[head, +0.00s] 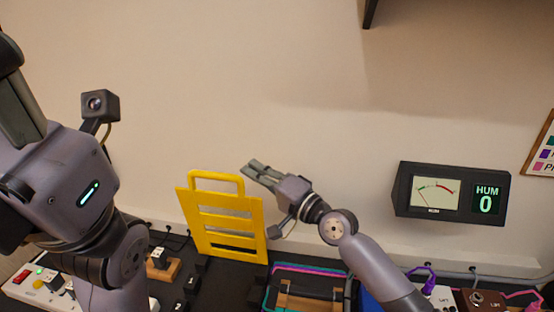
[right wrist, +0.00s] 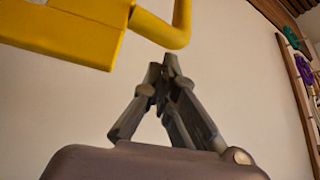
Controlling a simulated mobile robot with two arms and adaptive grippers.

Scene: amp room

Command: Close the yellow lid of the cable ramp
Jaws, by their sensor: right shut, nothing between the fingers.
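The yellow lid (head: 228,222) of the cable ramp stands up, open, tilted slightly against the pale wall, with slots and a loop handle at its top. The ramp's dark base (head: 258,297) is partly hidden below it. My right gripper (head: 250,168) is shut and empty, just right of the lid's handle in the head view. In the right wrist view the shut fingertips (right wrist: 170,62) are just below the yellow handle bar (right wrist: 160,27); I cannot tell whether they touch. My left gripper (head: 20,95) is at the left edge, partly cut off, its fingers unclear.
Teal and pink cables (head: 312,268) run right of the lid, under my right arm. A meter box (head: 450,192) hangs on the wall at right. A power strip (head: 40,287) and small black plugs (head: 160,256) lie at lower left.

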